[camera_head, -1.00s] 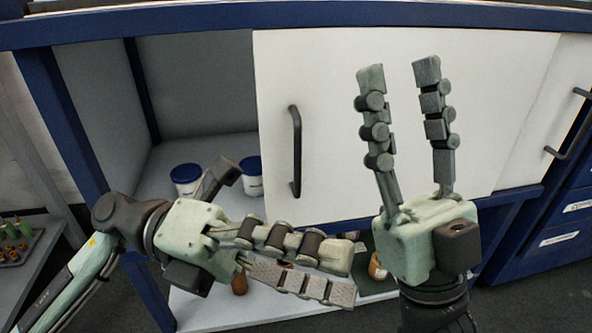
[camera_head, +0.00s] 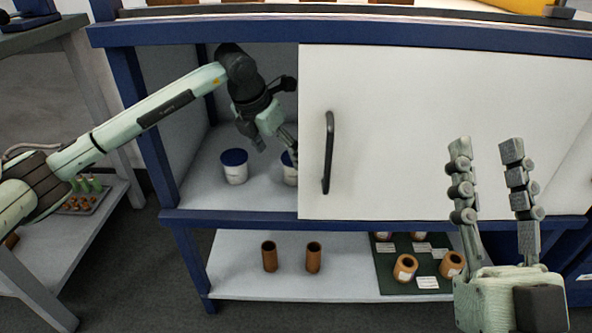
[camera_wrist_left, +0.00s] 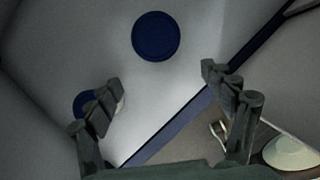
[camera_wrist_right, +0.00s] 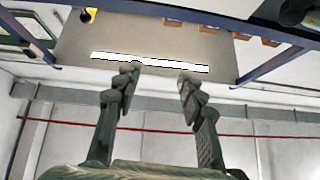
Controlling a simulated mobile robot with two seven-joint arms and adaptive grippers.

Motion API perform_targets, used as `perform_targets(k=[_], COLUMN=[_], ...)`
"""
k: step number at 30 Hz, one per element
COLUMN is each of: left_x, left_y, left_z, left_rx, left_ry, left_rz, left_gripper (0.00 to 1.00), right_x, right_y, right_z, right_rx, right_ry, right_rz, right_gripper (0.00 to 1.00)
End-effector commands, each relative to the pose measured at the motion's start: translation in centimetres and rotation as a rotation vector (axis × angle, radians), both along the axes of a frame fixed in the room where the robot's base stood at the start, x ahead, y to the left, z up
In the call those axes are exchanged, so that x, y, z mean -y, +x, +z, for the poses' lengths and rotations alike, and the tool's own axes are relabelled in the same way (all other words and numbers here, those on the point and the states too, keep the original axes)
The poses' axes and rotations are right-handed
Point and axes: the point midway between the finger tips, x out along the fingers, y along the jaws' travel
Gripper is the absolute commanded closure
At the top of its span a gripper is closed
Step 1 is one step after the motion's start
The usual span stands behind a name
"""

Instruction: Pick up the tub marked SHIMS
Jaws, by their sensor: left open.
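Two white tubs with dark blue lids stand on the upper shelf of the cabinet. The left tub (camera_head: 234,170) is in full view; the other tub (camera_head: 290,172) is partly hidden by the white door and my left gripper. No SHIMS marking is readable on either. My left gripper (camera_head: 288,141) is inside the cabinet, pointing down by the partly hidden tub. In the left wrist view it is open and empty (camera_wrist_left: 160,77); one lid (camera_wrist_left: 155,36) lies beyond the fingertips, another (camera_wrist_left: 82,103) is partly behind a finger. My right gripper (camera_head: 486,148) is open and empty before the door.
The white door (camera_head: 430,130) with a dark handle (camera_head: 328,152) covers the cabinet's right part. The lower shelf (camera_head: 235,275) holds brown cylinders (camera_head: 269,256) and a dark mat (camera_head: 388,285) with labels and more cylinders. A side table (camera_head: 60,250) stands left.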

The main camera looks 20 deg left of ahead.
Motion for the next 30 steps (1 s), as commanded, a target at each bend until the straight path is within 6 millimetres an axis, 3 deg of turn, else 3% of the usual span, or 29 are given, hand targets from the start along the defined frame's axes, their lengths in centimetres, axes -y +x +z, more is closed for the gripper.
perform_targets(k=[3,11,19,29,30], left_x=[0.8,1.5,1.9,2.0,2.0], left_y=[1.8,3.6,5.0,5.3,5.2], left_z=[0.0,0.0,-4.1,-4.7,-4.7], left_rx=[0.0,0.0,-0.003,-0.001,-0.001], left_ry=[-0.001,-0.001,-0.002,-0.001,-0.001], left_rz=[-0.002,-0.003,-0.002,-0.003,-0.003], left_gripper=[0.18,0.18,0.18,0.18,0.22], right_x=[0.0,0.1,0.6,0.7,0.7], right_y=[-0.1,-0.2,-1.0,-1.2,-1.2], right_z=[0.1,0.2,1.0,1.3,1.3], right_rx=[0.009,0.017,0.102,0.12,0.119], right_ry=[0.002,0.005,0.034,0.038,0.038], right_rz=[-0.001,-0.002,-0.009,-0.01,-0.01], right_gripper=[0.6,0.6,0.6,0.6,0.6])
